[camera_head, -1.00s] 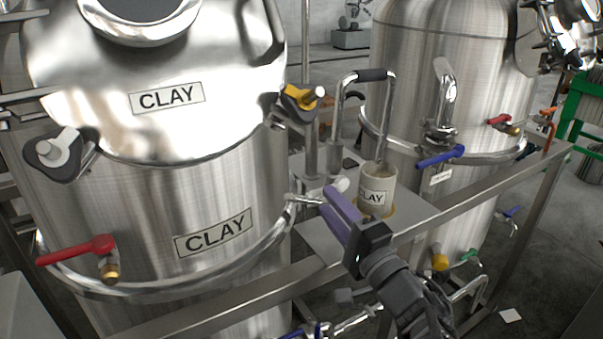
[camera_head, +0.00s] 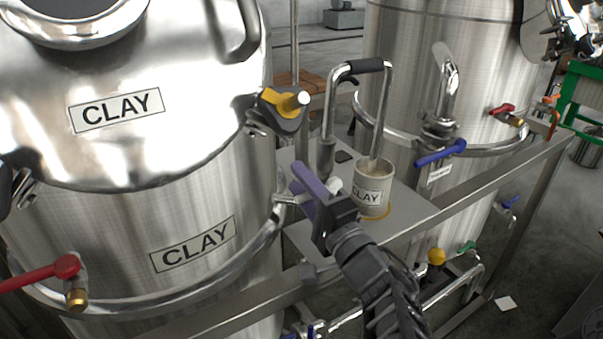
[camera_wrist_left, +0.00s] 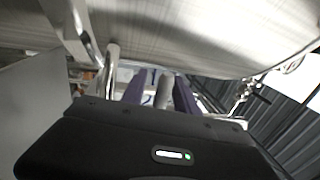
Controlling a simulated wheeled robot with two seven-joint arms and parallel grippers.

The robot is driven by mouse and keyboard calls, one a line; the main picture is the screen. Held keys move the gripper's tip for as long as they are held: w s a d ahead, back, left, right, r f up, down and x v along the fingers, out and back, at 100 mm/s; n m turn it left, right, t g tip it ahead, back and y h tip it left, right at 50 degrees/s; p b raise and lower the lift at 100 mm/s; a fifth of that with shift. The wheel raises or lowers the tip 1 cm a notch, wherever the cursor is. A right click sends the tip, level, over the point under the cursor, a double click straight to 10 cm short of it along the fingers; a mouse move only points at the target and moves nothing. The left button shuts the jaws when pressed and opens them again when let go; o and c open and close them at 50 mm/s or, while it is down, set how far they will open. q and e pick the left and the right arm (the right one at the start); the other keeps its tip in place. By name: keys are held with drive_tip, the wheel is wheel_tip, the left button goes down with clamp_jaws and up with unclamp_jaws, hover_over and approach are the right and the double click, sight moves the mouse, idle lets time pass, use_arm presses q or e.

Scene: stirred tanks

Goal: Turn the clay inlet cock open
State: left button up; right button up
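The clay tank (camera_head: 150,225) is the large steel vessel at the left of the head view, with CLAY labels. A cock with a red lever (camera_head: 40,273) and brass end sits on its lower left side. A short metal pipe (camera_head: 282,204) leaves its right side, beside a pale rounded handle (camera_head: 333,187). I cannot tell which is the inlet cock. My left gripper (camera_head: 303,187), with purple fingers, is at this pipe and partly hides it. In the left wrist view, a grey bar (camera_wrist_left: 164,92) lies between the spread fingers (camera_wrist_left: 160,90), with a gap on one side. My right gripper is not in view.
A mug labelled CLAY (camera_head: 368,188) stands on the metal shelf (camera_head: 405,205), close right of my gripper. A bent pipe with a black grip (camera_head: 369,66) rises there. A second tank (camera_head: 400,95) has a blue-lever cock (camera_head: 440,154).

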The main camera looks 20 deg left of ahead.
use_arm(q)
drive_tip(key=shift+s, duration=0.15)
clamp_jaws()
idle(1.4)
